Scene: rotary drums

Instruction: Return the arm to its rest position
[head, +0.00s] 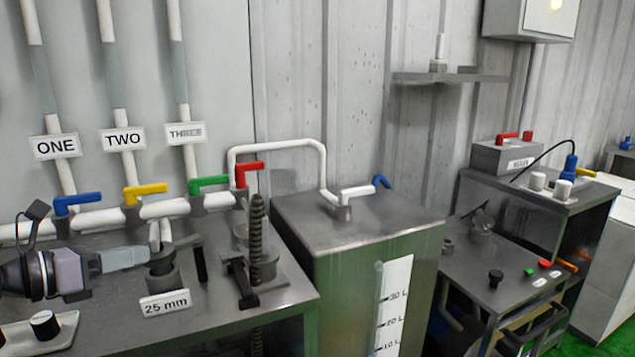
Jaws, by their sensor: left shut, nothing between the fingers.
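My left gripper (128,258) comes in from the left edge, low over the grey bench. Its fingers are shut with nothing between them and point right. The fingertips are beside the dark round fitting (163,275) behind the "25 mm" label; whether they touch it I cannot tell. My right gripper is not in view.
Above the gripper run white pipes with blue (77,202), yellow (145,192), green (208,184) and red (249,172) handles. A threaded post (257,235) stands right of it. A green-grey tank (350,270) and a control bench (500,275) are farther right.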

